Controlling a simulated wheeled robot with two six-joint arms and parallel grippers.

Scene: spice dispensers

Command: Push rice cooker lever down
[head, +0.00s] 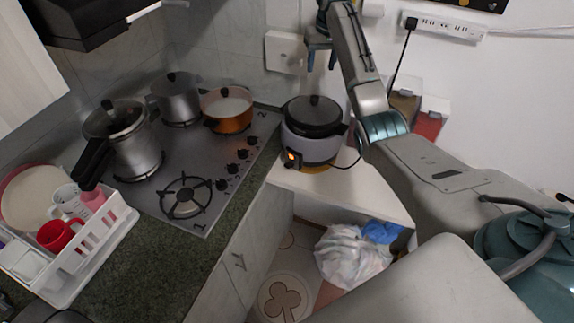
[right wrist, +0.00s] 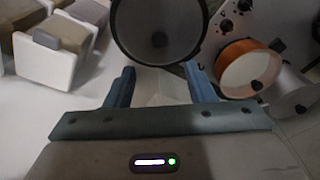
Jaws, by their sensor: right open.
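The rice cooker (head: 310,148) stands on a white counter to the right of the stove, with a dark lid and a black knob. An orange light glows on its front by the small lever (head: 292,158); the lever's exact position is too small to tell. My right gripper (head: 321,60) is above and behind the cooker, open and empty, with its fingers pointing down. In the right wrist view, the cooker's round lid (right wrist: 158,38) lies beyond the open fingers of my right gripper (right wrist: 156,80). The lever is not visible there. My left gripper is not in view.
A stove (head: 205,150) with several pots is on the left. A white dish rack (head: 85,250) holds cups. Spice dispensers (head: 428,120) stand right of the cooker, partly behind my arm. A cord runs from the cooker, and a power strip (head: 445,27) is on the wall.

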